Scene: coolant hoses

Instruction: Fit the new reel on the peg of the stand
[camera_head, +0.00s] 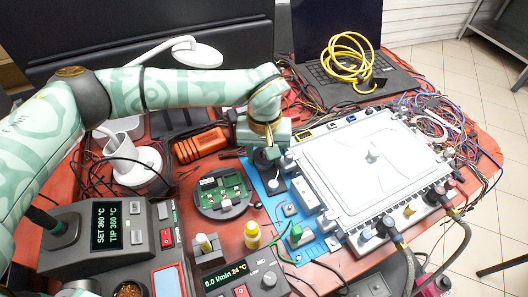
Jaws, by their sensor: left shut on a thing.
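My left gripper (267,152) points down over the left edge of the blue mat (273,204), left of the large white-lidded housing. It is shut on a small dark thing (266,160) at its tips. This may be the reel, but the gripper hides much of it and I cannot tell its shape. Just below it on the mat is a small dark piece with a pale top (276,185); I cannot tell whether they touch. I cannot make out the stand or its peg for certain. My right gripper is not in view.
The white-lidded housing (365,160) fills the right of the table. A soldering station (108,235) stands at left. A laptop (345,75) with yellow cable is behind.

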